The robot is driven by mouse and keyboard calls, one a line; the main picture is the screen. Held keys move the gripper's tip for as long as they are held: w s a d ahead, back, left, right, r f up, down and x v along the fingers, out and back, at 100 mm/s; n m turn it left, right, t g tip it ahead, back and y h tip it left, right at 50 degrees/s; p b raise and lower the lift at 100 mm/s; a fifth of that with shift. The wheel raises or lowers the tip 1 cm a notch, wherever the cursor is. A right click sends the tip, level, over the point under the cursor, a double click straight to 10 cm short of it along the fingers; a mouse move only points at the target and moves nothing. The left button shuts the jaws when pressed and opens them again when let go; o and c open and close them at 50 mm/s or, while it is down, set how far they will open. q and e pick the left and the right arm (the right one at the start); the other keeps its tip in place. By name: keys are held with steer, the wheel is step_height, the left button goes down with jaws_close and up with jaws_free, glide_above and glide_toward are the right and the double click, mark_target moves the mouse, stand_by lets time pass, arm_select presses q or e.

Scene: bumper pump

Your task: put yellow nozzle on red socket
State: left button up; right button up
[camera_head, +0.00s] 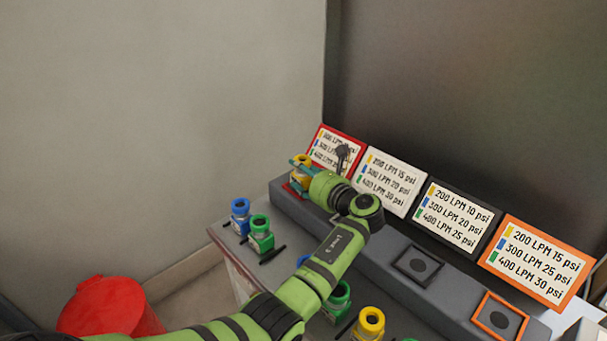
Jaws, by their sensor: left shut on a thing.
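My left gripper (303,167) is shut on a yellow nozzle (300,178) at the far left end of the grey raised ledge. The nozzle looks upright, directly over or at the red socket (292,190), of which only a little red edge shows; I cannot tell whether they touch. The red-framed sign (327,137) stands behind, partly covered by my gripper. My right gripper is not in view.
A blue nozzle (240,214) and a green nozzle (261,236) stand on the lower table. Another green nozzle (341,296) and another yellow nozzle (370,321) stand nearer. A black socket (417,264) and an orange socket (498,318) are empty. A red bin (105,309) is at lower left.

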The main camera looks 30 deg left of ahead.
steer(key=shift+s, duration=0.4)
arm_select(q)
steer(key=o, duration=1.5)
steer(key=shift+f, duration=0.1)
steer(key=shift+s+d+r+p, duration=0.1)
steer(key=shift+d+r+p, duration=0.15)
steer(key=shift+d+p, duration=0.05)
steer(key=p+v, duration=0.5)
steer(key=v, duration=0.5)
steer(key=shift+s+d+r+p, duration=0.15)
steer(key=shift+s+d+p, duration=0.05)
steer(key=shift+p, duration=0.2)
steer(key=shift+s+d, duration=0.25)
steer(key=shift+d, duration=0.15)
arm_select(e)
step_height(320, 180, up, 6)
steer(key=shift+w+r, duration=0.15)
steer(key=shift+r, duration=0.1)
